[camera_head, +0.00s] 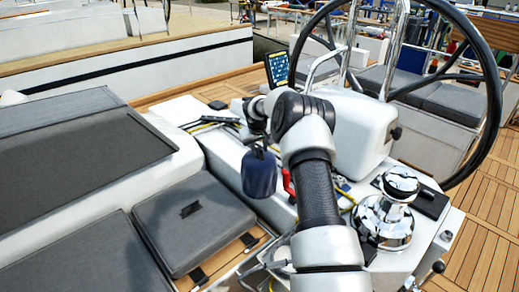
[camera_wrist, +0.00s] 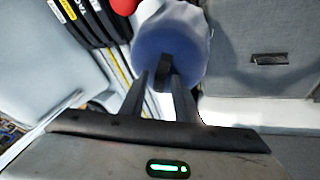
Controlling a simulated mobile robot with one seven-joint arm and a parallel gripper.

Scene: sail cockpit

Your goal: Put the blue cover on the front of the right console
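The blue cover (camera_head: 259,174) is a rounded, dark blue piece with a black strap on top. In the head view it hangs below the end of my arm, left of the arm's dark section. In the wrist view the cover (camera_wrist: 178,38) fills the upper middle, and its black strap lies between the fingertips. My gripper (camera_wrist: 163,75) appears shut on this strap. In the head view the fingers are hard to make out. A white console (camera_head: 362,135) with the steering wheel stands right of my arm. My arm partly hides it, and its front is not clearly visible.
A chrome winch (camera_head: 388,215) stands at the lower right. Grey cushions (camera_head: 195,220) lie at left. The steering wheel rim (camera_head: 492,95) arches over the console. A lit display (camera_head: 277,67) stands behind. Black rope clutches (camera_wrist: 90,20) and ropes lie near the cover.

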